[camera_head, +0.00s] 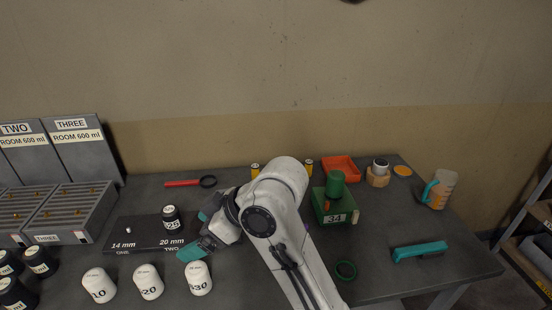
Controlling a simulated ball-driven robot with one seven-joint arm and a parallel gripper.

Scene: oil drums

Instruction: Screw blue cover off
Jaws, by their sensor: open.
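I cannot make out a clearly blue cover in this view. My gripper (194,234) is open, with teal fingers spread, just right of the jar. The fingers do not appear to be around it, and nothing shows between them. My white arm hides part of the table's middle.
White capped jars (149,283) stand along the front, with dark jars (41,262) at left.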

